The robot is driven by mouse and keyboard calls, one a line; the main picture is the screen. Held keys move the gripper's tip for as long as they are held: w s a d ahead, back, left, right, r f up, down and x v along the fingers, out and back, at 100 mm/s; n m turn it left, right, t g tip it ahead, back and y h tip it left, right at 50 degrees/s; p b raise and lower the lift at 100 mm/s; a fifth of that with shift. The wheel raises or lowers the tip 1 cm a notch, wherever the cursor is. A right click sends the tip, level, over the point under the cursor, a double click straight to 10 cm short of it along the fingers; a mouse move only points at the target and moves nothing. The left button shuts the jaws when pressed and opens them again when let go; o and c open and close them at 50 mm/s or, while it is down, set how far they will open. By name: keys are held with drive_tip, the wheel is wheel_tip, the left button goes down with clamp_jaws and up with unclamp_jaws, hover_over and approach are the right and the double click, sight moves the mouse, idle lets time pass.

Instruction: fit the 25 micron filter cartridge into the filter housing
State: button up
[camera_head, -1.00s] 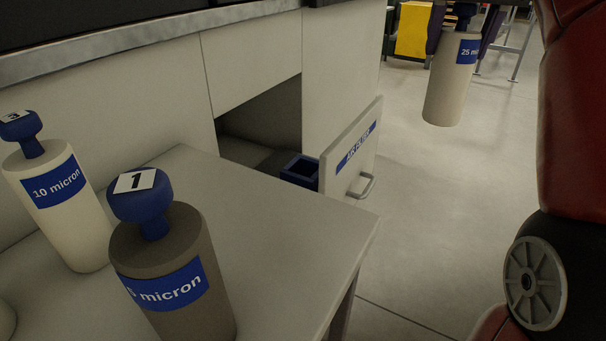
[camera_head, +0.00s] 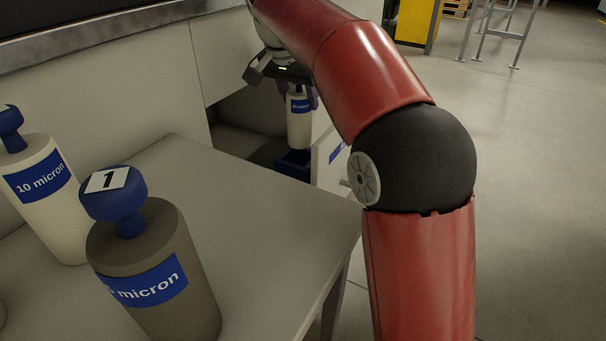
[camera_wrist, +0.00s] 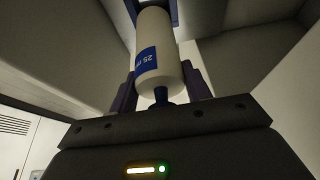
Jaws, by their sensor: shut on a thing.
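The 25 micron cartridge (camera_head: 299,125), off-white with a blue label, hangs upright from my gripper (camera_head: 297,92), which is shut on its blue knob. The filter housing (camera_head: 292,160), a blue square-topped holder, sits in the open cabinet drawer. In the head view the cartridge's lower end is over or very close to the housing; I cannot tell if it has entered it. In the wrist view the cartridge (camera_wrist: 157,55) points away from the gripper (camera_wrist: 160,97), its label reading 25, with a bit of blue at its far end.
A table (camera_head: 270,235) on the left bears a grey-brown cartridge numbered 1 (camera_head: 150,270) and a 10 micron cartridge (camera_head: 40,195). The open drawer front (camera_head: 330,160) stands just right of the housing. The cabinet opening (camera_head: 245,120) is behind it.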

sight(298, 136)
wheel_tip(298, 136, down, 10)
drive_tip(key=shift+w+f+b, duration=0.1)
drive_tip(key=shift+f+b, duration=0.05)
drive_tip(key=shift+b, duration=0.75)
drive_tip(key=shift+f, duration=0.15)
drive_tip(key=o, duration=1.4)
drive_tip(key=shift+c, duration=0.2)
drive_tip(key=shift+a+r, duration=0.1)
drive_tip(key=shift+r, duration=0.2)
drive_tip(key=p+v, duration=0.1)
drive_tip(key=v, duration=1)
drive_tip(key=shift+r+p, duration=0.3)
drive_tip(key=shift+r, duration=0.05)
